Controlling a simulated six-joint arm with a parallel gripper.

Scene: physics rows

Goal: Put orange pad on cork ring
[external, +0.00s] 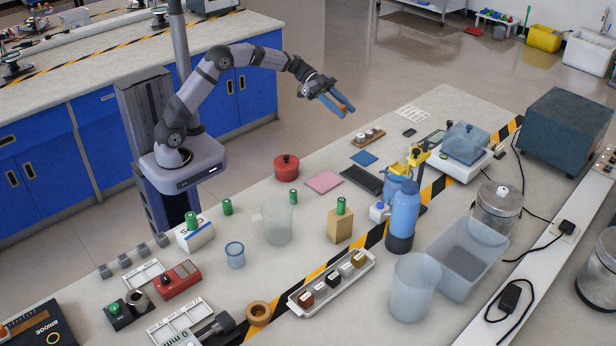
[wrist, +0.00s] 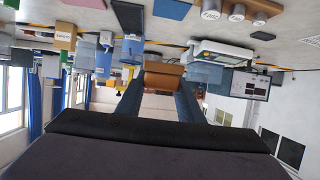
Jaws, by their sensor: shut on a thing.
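The orange pad (wrist: 163,75) is gripped between the blue fingertips of my gripper (wrist: 160,85) in the wrist view. In the external view my gripper (external: 339,107) is high at upper centre, shut on the pad, of which an orange strip shows between the fingers. The pad is well clear of the bench. The cork ring (external: 258,313) is a small brown ring lying on the bench at the front, left of the white tray of blocks. It is far from my gripper, and I cannot make it out in the wrist view.
A clear jug (external: 277,221), a cork block (external: 340,225) with a green cylinder on top, and a blue cup (external: 235,254) stand between my gripper and the ring. A white tray (external: 332,285) holds several blocks. A pink pad (external: 324,181) and a blue pad (external: 364,158) lie flat.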

